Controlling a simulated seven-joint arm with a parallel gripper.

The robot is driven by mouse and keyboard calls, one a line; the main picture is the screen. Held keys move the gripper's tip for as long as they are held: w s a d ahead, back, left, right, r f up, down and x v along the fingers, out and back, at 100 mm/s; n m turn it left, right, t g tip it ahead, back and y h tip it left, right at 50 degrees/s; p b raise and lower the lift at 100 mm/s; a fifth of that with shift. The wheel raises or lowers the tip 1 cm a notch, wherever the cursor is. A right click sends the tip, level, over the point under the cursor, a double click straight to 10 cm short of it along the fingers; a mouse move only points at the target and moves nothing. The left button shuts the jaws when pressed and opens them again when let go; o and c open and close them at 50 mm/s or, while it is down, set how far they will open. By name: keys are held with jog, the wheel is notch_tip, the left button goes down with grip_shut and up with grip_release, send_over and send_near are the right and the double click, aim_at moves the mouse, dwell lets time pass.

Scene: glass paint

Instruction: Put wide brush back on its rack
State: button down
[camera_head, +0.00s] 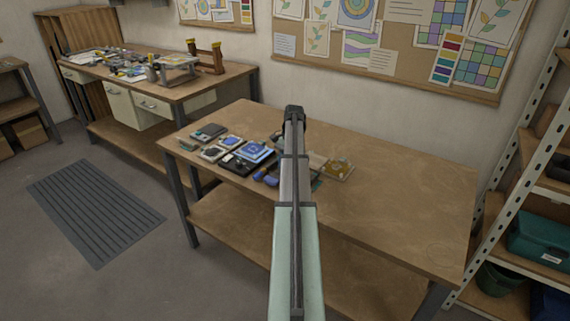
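My arm reaches up the middle of the view over the wooden table (400,200). My gripper (294,112) is at its far end, a small dark shape near the table's back edge. Its fingers are too small and foreshortened to show whether they are open, shut or holding anything. I cannot make out the wide brush. A brown wooden stand (207,57) with two uprights is on the back-left workbench; I cannot tell if it is the brush rack. My arm hides part of the table's middle and the items there.
Trays and blue pieces (250,152) lie on the table's left half. Its right half is clear. The back-left workbench (240,70) carries several tools. A metal shelf with a teal bin (540,238) stands at the right. A grey mat (95,208) lies on the floor.

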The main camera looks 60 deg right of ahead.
jog(key=shift+f, duration=0.1)
jog(key=c, duration=0.9)
grip_release()
jog(key=v, duration=1.4)
jog(key=shift+f, duration=0.1)
